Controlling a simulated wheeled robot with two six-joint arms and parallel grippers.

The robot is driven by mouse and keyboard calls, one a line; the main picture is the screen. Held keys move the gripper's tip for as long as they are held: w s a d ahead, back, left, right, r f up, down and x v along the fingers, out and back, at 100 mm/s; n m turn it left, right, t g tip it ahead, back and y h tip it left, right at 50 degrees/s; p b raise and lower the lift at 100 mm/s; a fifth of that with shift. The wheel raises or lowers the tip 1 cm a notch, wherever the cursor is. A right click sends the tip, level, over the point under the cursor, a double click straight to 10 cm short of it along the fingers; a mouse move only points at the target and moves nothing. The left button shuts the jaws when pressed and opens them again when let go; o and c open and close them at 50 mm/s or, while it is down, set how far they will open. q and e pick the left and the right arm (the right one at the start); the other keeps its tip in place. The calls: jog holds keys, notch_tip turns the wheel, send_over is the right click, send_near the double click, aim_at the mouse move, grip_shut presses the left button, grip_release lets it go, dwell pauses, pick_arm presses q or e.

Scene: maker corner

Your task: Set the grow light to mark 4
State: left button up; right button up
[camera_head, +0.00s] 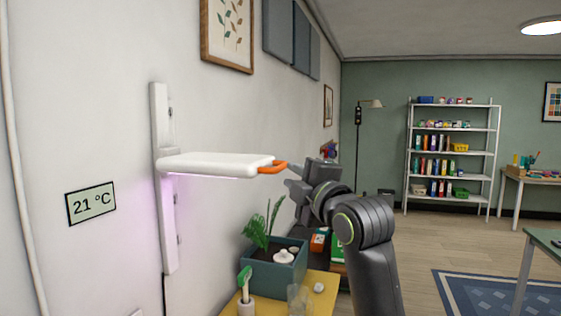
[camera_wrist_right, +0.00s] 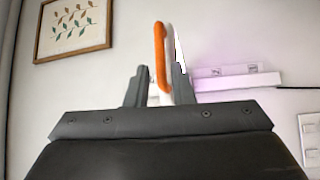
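The white grow light (camera_head: 215,165) sticks out from a vertical white rail (camera_head: 162,200) on the wall, in the rail's middle part, with a pinkish glow below. Its orange handle (camera_head: 273,168) is at the right end. The rail's marks are too small to read. My right gripper (camera_head: 291,176) is at the handle's outer end. In the right wrist view the handle (camera_wrist_right: 160,57) stands between the fingers of my right gripper (camera_wrist_right: 158,78), close to the right finger, with a gap to the left one. The gripper is open. My left gripper is not in view.
Below the light a teal planter (camera_head: 275,270) with a plant stands on a yellow surface (camera_head: 325,292), beside a green-headed tool (camera_head: 245,290). A framed leaf picture (camera_head: 228,32) hangs above. A shelf (camera_head: 452,155) stands far back. The space around the lamp is clear.

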aim_at(283, 168)
jog(key=p+x, duration=0.1)
jog(key=x, duration=0.4)
jog(key=shift+r+p, duration=0.1)
jog(key=shift+p, duration=0.25)
jog(key=shift+x, duration=0.85)
grip_shut()
